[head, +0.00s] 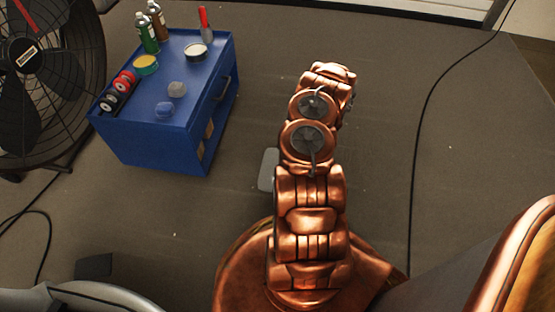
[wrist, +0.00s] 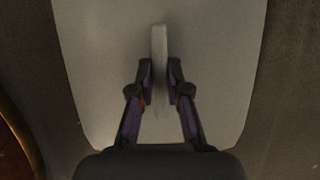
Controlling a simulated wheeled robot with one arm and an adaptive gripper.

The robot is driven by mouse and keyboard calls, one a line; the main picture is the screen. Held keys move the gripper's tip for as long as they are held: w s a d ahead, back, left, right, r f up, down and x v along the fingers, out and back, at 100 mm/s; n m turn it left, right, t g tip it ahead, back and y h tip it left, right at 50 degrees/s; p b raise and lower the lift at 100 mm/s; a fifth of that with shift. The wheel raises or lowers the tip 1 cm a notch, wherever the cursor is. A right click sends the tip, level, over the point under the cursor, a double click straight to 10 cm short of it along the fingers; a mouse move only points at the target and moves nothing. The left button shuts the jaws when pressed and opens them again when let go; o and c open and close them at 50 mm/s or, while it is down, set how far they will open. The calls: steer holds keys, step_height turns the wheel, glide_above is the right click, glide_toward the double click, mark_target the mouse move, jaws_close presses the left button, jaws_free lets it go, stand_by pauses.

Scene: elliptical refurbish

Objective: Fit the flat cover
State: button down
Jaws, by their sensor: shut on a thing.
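The flat cover (wrist: 100,60) is a smooth grey panel with rounded lower corners in the wrist view. A thin, lighter upright grip (wrist: 160,45) stands along its middle. My gripper (wrist: 161,75) is shut on this grip, with one finger on each side. The panel's top edge runs out of the wrist view, and my gripper's body hides part of its lower edge. In the head view a small grey part, likely the cover (head: 268,170), shows left of my copper arm. The arm hides the rest of it and my gripper there.
A cable (head: 417,140) runs along the floor at right. A pale curved housing (head: 110,298) is at lower left.

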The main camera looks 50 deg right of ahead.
mark_target(271, 157)
steer(key=w, duration=0.3)
steer(key=w+d+b, duration=0.1)
steer(key=w, duration=0.2)
steer(key=w+d+f+b, duration=0.1)
steer(key=w, duration=0.2)
steer(key=shift+w+f+b, duration=0.15)
steer(key=shift+f+b, duration=0.95)
steer(key=shift+f, duration=0.55)
steer(key=shift+f, duration=0.1)
steer(key=c, duration=1.1)
jaws_free()
steer(key=shift+c, duration=0.2)
